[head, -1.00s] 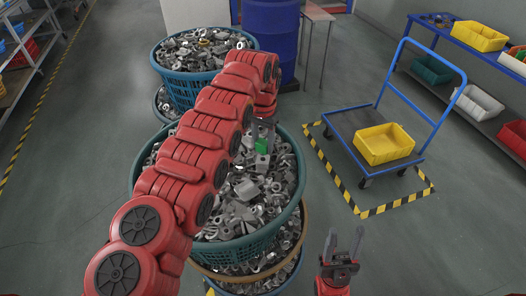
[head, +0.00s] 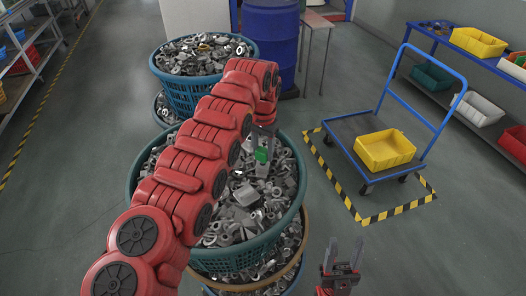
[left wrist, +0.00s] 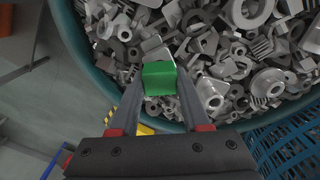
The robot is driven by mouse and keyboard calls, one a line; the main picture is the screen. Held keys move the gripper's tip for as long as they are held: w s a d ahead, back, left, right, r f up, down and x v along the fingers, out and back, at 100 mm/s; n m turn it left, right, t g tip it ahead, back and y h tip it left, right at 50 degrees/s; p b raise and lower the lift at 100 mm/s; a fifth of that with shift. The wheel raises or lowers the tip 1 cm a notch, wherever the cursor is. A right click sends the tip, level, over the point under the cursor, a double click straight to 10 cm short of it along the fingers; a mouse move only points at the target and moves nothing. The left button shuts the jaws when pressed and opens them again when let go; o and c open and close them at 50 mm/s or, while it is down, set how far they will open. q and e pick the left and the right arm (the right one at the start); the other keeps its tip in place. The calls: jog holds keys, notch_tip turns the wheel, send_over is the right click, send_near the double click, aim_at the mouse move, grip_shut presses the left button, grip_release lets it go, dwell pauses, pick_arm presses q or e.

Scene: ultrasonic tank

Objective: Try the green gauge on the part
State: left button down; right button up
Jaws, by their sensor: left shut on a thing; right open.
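The green gauge (head: 262,155) is a small green block between the fingertips of my left gripper (head: 263,143), over the upper basket of grey metal parts. In the left wrist view my left gripper (left wrist: 160,90) is shut on the green gauge (left wrist: 158,77). A pale grey part (left wrist: 154,48) shows just beyond the gauge; I cannot tell whether they touch. Which piece is the task's part is not clear among the many alike. My right gripper (head: 344,250) is open and empty, in front of and right of the basket.
The teal basket (head: 298,205) is full of loose metal parts and sits on stacked baskets. A blue basket (head: 184,97) and a blue drum (head: 271,45) stand behind. A blue trolley (head: 349,127) with a yellow bin (head: 385,149) is at the right. Floor between is clear.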

pick_arm(q)
jog(key=shift+f, duration=0.4)
dwell(1.6)
jog(key=shift+r, duration=0.1)
jog(key=shift+r+p, duration=0.3)
jog(key=shift+r, duration=1.25)
notch_tip(320, 180, up, 4)
jog(key=p, duration=0.3)
jog(key=shift+a, duration=0.1)
